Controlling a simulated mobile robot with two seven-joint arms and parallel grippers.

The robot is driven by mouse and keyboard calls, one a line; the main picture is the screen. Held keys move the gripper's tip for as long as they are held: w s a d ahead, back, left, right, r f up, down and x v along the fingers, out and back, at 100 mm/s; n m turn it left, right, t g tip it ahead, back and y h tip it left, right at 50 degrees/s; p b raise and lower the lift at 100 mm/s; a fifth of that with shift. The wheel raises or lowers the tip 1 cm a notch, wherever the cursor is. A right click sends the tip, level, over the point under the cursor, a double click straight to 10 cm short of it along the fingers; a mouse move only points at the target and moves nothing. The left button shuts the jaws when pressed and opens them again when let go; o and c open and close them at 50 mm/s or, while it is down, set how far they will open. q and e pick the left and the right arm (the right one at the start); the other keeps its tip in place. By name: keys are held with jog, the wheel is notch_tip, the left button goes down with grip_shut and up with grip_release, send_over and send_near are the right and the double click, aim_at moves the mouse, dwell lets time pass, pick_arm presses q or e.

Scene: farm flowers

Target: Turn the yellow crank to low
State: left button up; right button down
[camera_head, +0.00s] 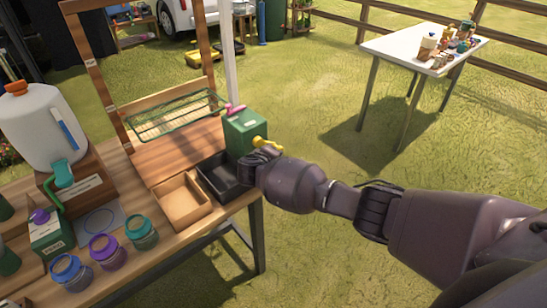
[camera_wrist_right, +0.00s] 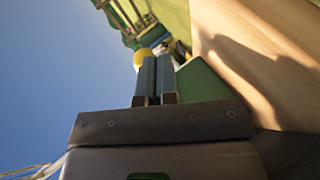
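The yellow crank (camera_head: 268,145) sticks out from the right side of a green box (camera_head: 246,132) at the far end of the wooden bench; a pink handle is on the box's top left. My right gripper (camera_head: 251,166) is just below the crank, in front of the box's lower part. In the right wrist view, its two fingers (camera_wrist_right: 156,76) lie side by side with no clear gap. A yellow round part (camera_wrist_right: 143,57) shows just beyond the fingertips; I cannot tell whether they touch it. Nothing is visible between the fingers. My left gripper is out of view.
A black tray (camera_head: 232,193) and an open wooden box (camera_head: 183,222) stand beside the green box. A green wire basket (camera_head: 175,113) is behind. Several jars and a white jug (camera_head: 38,128) are at left. Grass to the right is open, with a white table (camera_head: 400,45) farther off.

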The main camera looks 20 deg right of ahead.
jog(key=shift+d+f, duration=0.15)
jog(key=shift+d, duration=0.2)
jog(key=shift+s, duration=0.1)
